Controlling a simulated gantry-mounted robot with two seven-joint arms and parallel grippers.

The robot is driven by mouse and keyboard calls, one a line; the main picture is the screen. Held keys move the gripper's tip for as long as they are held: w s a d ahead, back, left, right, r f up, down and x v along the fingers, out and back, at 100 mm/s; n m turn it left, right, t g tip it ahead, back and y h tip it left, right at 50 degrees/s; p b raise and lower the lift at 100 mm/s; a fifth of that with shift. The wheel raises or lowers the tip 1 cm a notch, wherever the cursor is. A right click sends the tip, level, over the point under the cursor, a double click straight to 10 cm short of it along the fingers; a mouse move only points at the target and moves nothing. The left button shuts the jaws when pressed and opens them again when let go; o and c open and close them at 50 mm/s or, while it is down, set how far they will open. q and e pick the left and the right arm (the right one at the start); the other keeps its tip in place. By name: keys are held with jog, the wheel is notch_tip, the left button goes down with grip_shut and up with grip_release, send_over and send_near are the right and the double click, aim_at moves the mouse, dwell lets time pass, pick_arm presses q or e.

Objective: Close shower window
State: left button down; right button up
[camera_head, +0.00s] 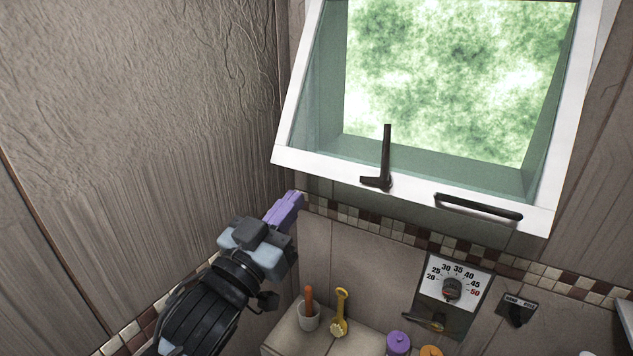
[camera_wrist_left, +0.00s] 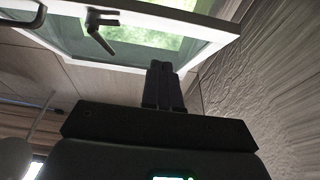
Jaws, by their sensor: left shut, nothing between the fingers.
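The shower window (camera_head: 330,165) has a white frame and is tilted open into the room, with bright green showing through its pane. A dark lever handle (camera_head: 386,160) and a dark bar handle (camera_head: 478,207) sit on its lower rail. My left gripper (camera_head: 299,196) is shut and empty, just below the window's lower left corner. In the left wrist view the closed fingers (camera_wrist_left: 163,70) point up towards the window frame (camera_wrist_left: 190,22); I cannot tell whether they touch it. The lever handle also shows there (camera_wrist_left: 100,30). My right gripper is in neither view.
A tiled ledge (camera_head: 285,338) below holds a cup (camera_head: 309,318) with an orange-handled item, a yellow scoop (camera_head: 340,312) and a purple-lidded jar (camera_head: 398,342). A temperature dial (camera_head: 452,285) and a small switch (camera_head: 517,312) are on the wall. The left wall (camera_head: 150,120) is close to my left arm.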

aim_at(328, 170)
pick_arm(q)
jog(key=w+d, duration=0.1)
jog(key=w, duration=0.1)
jog(key=w+d+p, duration=0.1)
jog(key=w, duration=0.1)
jog(key=w+d+p, duration=0.1)
jog(key=w, duration=0.1)
jog(key=shift+w+d+r, duration=0.1)
jog(key=shift+w+d, duration=0.25)
jog(key=shift+w+d+f+p, duration=0.2)
jog(key=shift+w+f+p, duration=0.1)
jog(key=shift+w, duration=0.15)
